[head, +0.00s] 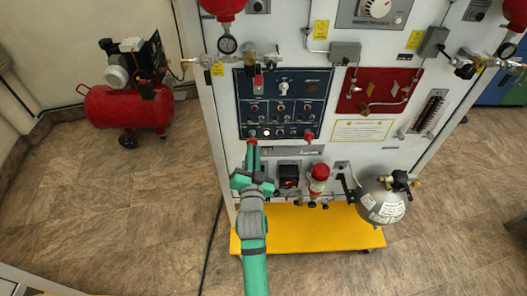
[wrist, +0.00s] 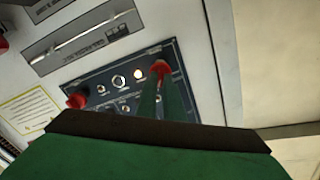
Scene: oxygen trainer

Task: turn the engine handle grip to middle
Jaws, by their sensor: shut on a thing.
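My gripper (head: 252,147) reaches up to the lower left corner of the dark blue control panel (head: 285,83). Its fingers are shut on a small red grip there, which I take to be the engine handle grip. In the wrist view the red grip (wrist: 160,67) shows at the fingertips (wrist: 163,80), partly hidden by them. A second red grip (head: 309,136) sits at the panel's lower right, apart from my gripper; it also shows in the wrist view (wrist: 77,100). The exact angle of the held grip cannot be told.
Below the panel are a black switch box (head: 289,175), a red-topped cylinder (head: 318,178) and a grey tank (head: 380,202) above the yellow base (head: 305,228). A red compressor (head: 127,102) stands on the floor at left.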

